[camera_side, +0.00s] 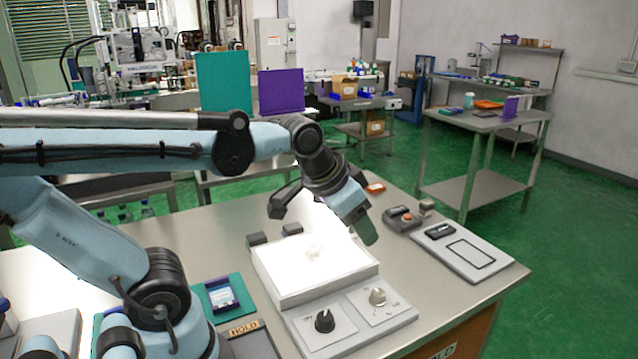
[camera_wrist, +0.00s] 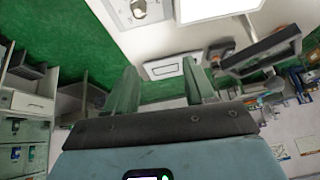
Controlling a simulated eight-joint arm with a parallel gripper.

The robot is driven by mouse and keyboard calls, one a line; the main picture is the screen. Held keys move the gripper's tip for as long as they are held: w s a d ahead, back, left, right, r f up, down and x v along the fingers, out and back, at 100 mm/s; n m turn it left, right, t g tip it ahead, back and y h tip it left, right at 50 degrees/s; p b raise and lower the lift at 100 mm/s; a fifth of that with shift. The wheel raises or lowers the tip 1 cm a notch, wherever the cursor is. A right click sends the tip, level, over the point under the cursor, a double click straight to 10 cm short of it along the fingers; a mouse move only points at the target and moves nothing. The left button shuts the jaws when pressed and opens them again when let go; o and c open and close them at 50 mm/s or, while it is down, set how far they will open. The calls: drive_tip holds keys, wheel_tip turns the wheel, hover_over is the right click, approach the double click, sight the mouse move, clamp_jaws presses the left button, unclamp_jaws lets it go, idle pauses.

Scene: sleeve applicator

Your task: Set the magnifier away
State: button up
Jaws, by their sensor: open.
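My gripper (camera_side: 322,225) is open above the bright top of a white light box (camera_side: 285,291), with its fingers wide apart. In the wrist view my gripper (camera_wrist: 160,80) also shows two separated green fingers with nothing between them. A small pale shape (camera_side: 315,251) on the lit top is washed out by the glare. A small dark object (camera_side: 440,230) lies on a light board (camera_side: 487,264) at the right, beside a black rectangular outline. I cannot tell for certain which thing is the magnifier.
A knob panel (camera_side: 352,311) fronts the light box. A dark device with an orange button (camera_side: 403,218) stands behind the board. Bare table lies between light box and board.

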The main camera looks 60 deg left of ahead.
drive_tip(key=shift+t+h, duration=0.3)
drive_tip(key=shift+t, duration=0.2)
drive_tip(key=shift+s+d+f, duration=0.3)
drive_tip(key=shift+s+f, duration=0.05)
drive_tip(key=shift+f, duration=0.25)
drive_tip(key=shift+s+d+f, duration=0.35)
drive_tip(key=shift+s+f, duration=0.05)
drive_tip(key=shift+f, duration=0.2)
drive_tip(key=shift+s+d+f, duration=0.3)
drive_tip(key=shift+s+f, duration=0.05)
drive_tip(key=shift+f, duration=0.25)
drive_tip(key=w+a+r+m+g+y, duration=0.1)
drive_tip(key=w+a+r+g, duration=0.2)
drive_tip(key=w+a+r, duration=0.45)
drive_tip(key=w+a+r+m+g+y, duration=0.15)
drive_tip(key=w+a+r+g, duration=0.25)
drive_tip(key=a+r, duration=0.6)
drive_tip(key=x, duration=1.2)
drive_tip(key=shift+w+d, duration=0.25)
clamp_jaws()
